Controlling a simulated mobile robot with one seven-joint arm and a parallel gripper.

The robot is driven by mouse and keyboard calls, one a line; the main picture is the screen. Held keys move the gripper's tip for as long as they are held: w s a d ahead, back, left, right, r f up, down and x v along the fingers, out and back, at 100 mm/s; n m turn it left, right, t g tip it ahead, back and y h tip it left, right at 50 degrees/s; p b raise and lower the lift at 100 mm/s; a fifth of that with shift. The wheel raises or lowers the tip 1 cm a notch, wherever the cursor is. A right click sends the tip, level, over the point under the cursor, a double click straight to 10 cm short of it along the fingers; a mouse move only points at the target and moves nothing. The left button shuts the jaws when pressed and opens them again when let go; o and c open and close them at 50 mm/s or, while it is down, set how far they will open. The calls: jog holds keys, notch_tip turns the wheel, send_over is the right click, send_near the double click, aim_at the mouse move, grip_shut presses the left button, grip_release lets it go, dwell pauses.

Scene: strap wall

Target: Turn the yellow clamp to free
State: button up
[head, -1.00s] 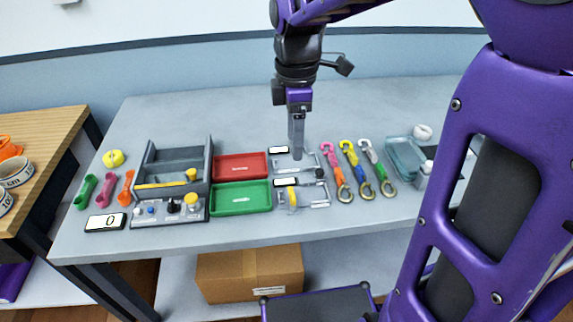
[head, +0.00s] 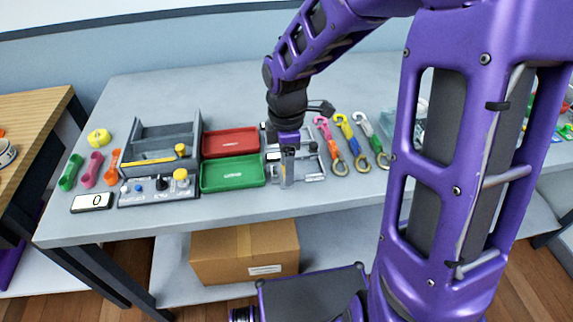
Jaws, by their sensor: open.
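My gripper (head: 287,182) points down over the front left part of a grey metal fixture (head: 314,178), right of the green tray. Its fingers and wrist cover the spot where the yellow clamp stood in the earlier head view. The clamp is hidden or too small to make out now, so its angle cannot be read. I cannot tell whether the fingers touch it or are around it. The gap between the fingers is too small to see.
Left of the gripper lie a red tray (head: 230,142) and a green tray (head: 232,174). A grey divided box (head: 166,140) stands behind a knob panel (head: 160,187). Hooked straps (head: 333,146) lie close on the right. The table's rear is clear.

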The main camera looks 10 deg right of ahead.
grip_shut()
dwell(0.3)
jog(key=shift+m, duration=0.4)
jog(key=m, duration=1.3)
jog(key=shift+m, duration=2)
